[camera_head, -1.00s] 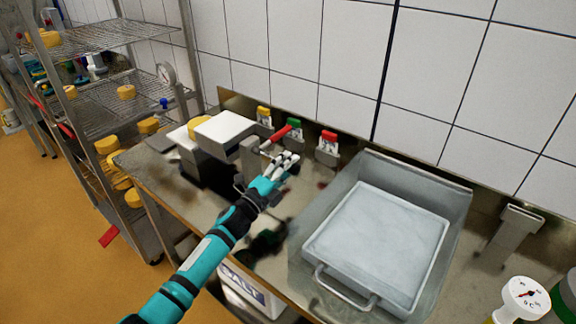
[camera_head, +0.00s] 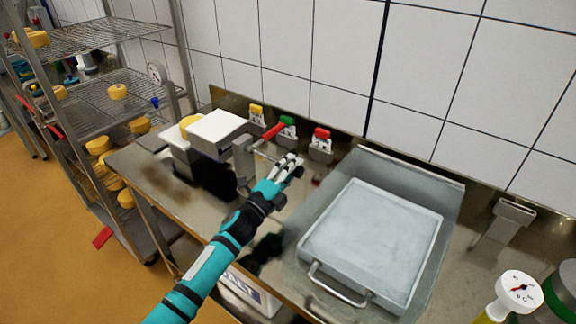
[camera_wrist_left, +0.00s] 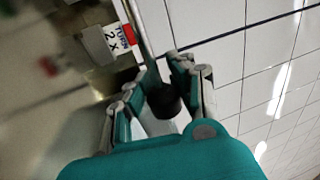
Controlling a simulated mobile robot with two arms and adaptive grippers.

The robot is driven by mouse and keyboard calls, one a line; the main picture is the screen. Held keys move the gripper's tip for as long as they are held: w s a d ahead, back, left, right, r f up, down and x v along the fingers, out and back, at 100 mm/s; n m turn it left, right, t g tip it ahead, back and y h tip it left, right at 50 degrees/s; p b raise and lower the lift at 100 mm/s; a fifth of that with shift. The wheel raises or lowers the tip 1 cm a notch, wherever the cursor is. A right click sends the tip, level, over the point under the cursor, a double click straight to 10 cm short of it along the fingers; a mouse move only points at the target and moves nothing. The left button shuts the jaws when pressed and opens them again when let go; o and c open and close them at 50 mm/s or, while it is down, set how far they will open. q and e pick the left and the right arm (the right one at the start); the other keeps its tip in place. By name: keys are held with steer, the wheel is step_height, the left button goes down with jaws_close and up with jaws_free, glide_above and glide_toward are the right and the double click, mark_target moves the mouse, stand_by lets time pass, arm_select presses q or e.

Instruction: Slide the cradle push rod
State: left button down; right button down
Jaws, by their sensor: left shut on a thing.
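My left gripper (camera_head: 291,164) is shut on a dark round knob (camera_wrist_left: 165,101) at the end of a thin metal push rod (camera_wrist_left: 140,38). In the head view the gripper is to the right of the grey metal cradle block (camera_head: 243,158), over the steel bench, and the fingers cover most of the rod. A red handle (camera_head: 275,131) sticks up just behind the gripper. A white-topped press block (camera_head: 217,127) stands left of the cradle. My right gripper is not in view.
A steel basin with a grey-white tray (camera_head: 372,240) is close to the right of my left arm. Yellow (camera_head: 256,115), green (camera_head: 287,127) and red (camera_head: 321,140) topped blocks stand along the wall. A wire rack with cheeses (camera_head: 118,92) is at the left.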

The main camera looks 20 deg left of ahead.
arm_select(q)
steer(key=c, duration=1.4)
jaws_free()
steer(key=shift+s+d+f, duration=0.15)
steer(key=shift+s+f, duration=0.05)
steer(key=shift+f, duration=0.2)
steer(key=o, duration=0.5)
steer(key=shift+r, duration=0.2)
steer(key=shift+c, duration=0.2)
steer(key=v, duration=1.2)
